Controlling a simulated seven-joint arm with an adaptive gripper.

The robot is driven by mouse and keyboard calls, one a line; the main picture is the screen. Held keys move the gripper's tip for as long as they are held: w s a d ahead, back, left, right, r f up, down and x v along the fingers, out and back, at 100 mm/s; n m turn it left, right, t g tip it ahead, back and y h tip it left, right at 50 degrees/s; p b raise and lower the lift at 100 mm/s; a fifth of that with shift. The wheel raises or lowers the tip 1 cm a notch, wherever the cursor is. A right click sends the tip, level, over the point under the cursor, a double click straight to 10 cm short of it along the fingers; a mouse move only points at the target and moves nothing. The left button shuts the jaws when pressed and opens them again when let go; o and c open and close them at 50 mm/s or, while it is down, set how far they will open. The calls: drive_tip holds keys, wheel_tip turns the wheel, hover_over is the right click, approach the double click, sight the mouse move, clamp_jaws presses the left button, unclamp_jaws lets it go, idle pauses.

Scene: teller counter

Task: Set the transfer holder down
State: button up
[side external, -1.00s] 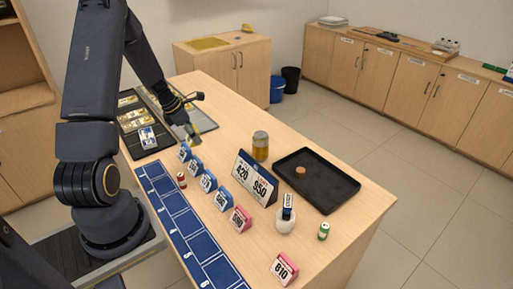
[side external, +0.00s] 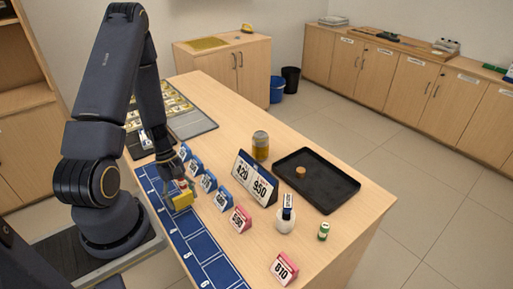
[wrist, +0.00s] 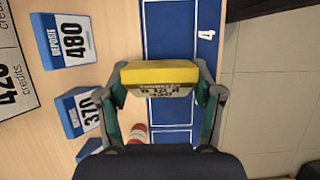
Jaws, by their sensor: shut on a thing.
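The transfer holder (side external: 181,202) is yellow with a printed white face. It also shows in the wrist view (wrist: 160,73), upright between the two fingers. My gripper (wrist: 168,92) is shut on it, one finger at each end. In the side view my gripper (side external: 178,192) is over the blue numbered strip (side external: 206,252). In the wrist view the strip (wrist: 180,32) runs beneath the holder, with the number 4 beside it. I cannot tell whether the holder touches the strip.
A red-and-white can (wrist: 138,132) is close by the left finger. Blue price holders (side external: 208,181) and a pink one (side external: 240,219) line the strip.

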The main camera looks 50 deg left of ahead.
sight(184, 204)
drive_tip(key=shift+f, duration=1.95)
drive_tip(key=o, duration=1.1)
drive_tip(key=shift+f, duration=0.1)
drive_tip(key=shift+o, duration=0.2)
